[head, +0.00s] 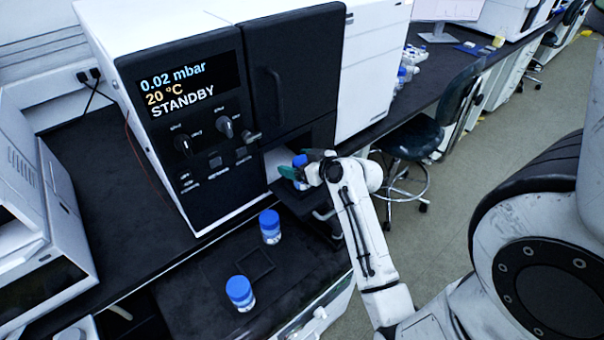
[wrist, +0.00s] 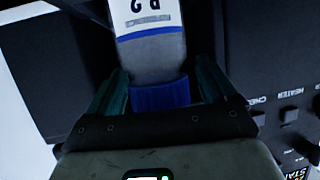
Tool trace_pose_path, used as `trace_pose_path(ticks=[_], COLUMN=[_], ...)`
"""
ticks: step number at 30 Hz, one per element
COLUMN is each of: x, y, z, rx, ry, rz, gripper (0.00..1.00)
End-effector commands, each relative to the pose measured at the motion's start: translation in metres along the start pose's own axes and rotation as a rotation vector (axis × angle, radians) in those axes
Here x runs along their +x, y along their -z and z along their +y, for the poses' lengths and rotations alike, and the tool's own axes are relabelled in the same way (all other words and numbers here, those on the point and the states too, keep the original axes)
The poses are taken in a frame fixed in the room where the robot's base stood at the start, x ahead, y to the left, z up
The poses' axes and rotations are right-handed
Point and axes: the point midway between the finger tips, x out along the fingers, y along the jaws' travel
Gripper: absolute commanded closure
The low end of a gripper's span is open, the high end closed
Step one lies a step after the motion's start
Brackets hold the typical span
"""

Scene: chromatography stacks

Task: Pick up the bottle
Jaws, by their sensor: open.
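A bottle with a blue cap (head: 300,160) is at the open lower bay of the black-fronted instrument, partly hidden by my gripper. In the wrist view the bottle (wrist: 152,48) shows a white label with dark print, upside down, and its blue cap (wrist: 162,95) is towards me. My gripper (wrist: 163,88) is open, with one dark green finger on each side of the cap. I cannot tell whether either finger touches it. In the head view my gripper (head: 302,171) is in front of the bay.
Two more blue-capped bottles, a farther one (head: 270,228) and a nearer one (head: 240,292), stand on the black bench. The instrument (head: 190,110) reads STANDBY. A white machine (head: 35,210) is at the left. A dark chair (head: 435,120) stands at the right on open floor.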

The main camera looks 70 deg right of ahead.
Motion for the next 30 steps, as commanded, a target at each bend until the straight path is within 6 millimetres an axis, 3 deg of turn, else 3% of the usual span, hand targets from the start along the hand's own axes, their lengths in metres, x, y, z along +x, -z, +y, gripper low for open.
trace_pose_path(ticks=[4,22,30], x=[-0.0002,-0.0005,-0.0009], y=[-0.0001,-0.0002,0.0014], z=[-0.0001,-0.0001,-0.0001], rx=[0.000,0.000,0.000], ry=[0.000,0.000,0.000], rz=[0.000,0.000,0.001], gripper=[0.17,0.74,0.74])
